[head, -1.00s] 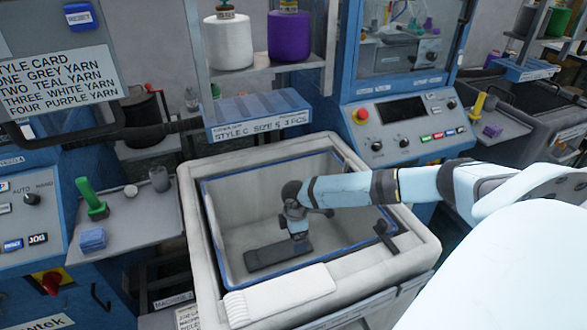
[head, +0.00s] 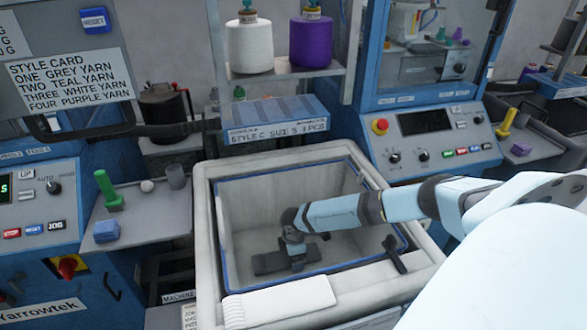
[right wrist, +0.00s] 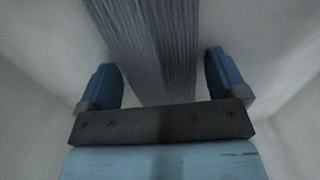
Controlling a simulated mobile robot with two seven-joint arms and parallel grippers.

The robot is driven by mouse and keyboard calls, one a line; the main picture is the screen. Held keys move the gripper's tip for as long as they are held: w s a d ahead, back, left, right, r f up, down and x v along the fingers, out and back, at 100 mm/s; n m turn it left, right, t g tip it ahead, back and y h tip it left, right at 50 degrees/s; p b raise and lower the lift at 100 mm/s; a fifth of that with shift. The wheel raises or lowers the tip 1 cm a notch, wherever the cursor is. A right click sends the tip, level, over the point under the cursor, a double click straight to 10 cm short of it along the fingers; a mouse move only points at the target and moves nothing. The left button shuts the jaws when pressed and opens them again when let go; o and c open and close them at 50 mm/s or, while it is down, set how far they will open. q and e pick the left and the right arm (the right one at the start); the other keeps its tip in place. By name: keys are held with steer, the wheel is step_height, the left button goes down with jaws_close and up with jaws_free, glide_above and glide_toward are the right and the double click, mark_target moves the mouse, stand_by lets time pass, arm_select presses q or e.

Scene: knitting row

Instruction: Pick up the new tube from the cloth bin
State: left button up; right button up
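The new tube (head: 270,262) is a dark grey knitted piece lying on the floor of the cloth bin (head: 207,235). In the right wrist view the tube (right wrist: 150,45) shows as a ribbed grey band running between my fingers. My right gripper (head: 296,264) reaches down into the bin over the tube's right part. Its two blue fingers (right wrist: 163,72) are apart, one on each side of the tube, with gaps visible. Whether the fingertips reach the bin floor cannot be told. My left gripper is not in view.
A folded white knitted piece (head: 280,302) lies on the bin's front rim. A dark handle-like part (head: 394,255) is at the bin's right side. Left is a tray (head: 150,215) with a green-handled tool (head: 108,190); a yarn shelf (head: 285,72) stands behind.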

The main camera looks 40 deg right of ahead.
steer(key=c, duration=0.7)
steer(key=shift+o, duration=0.2)
steer(key=shift+r, duration=0.15)
